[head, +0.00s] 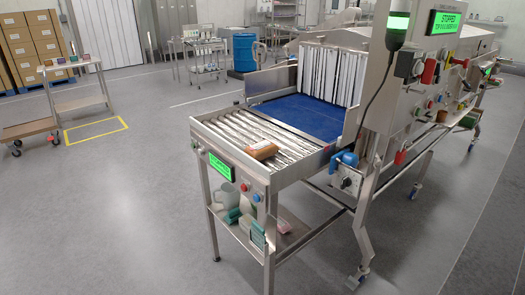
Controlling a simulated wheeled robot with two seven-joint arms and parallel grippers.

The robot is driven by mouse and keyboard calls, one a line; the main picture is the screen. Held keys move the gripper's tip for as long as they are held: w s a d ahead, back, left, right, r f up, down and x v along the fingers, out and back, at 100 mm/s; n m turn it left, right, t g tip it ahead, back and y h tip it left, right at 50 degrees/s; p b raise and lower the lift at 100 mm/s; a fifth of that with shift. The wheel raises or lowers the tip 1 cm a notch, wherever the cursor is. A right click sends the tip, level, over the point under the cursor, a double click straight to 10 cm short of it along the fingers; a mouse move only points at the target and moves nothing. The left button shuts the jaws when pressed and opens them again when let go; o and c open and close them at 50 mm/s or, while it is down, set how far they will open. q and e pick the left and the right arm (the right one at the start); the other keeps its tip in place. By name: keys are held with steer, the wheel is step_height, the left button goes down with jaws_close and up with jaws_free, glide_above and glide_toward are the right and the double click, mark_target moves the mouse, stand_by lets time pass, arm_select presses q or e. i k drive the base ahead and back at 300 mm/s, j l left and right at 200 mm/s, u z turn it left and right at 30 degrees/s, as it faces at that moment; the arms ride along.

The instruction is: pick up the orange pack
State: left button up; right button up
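The orange pack (262,150) lies on the metal roller section (228,127) at the near end of the conveyor, close to its front right side. It looks like a small orange-brown packet lying flat on the rollers, and nothing covers it. Neither of my grippers shows in the head view.
A blue belt (300,117) leads to white strip curtains (332,76) at the tunnel mouth. A shelf below holds several items. A trolley (78,100) stands left; the floor at front left is clear.

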mark_target(260, 151)
steer(key=i+j+z, duration=0.2)
steer(key=i+z, duration=0.25)
steer(key=i+j+z, duration=0.45)
steer(key=i+l, duration=0.05)
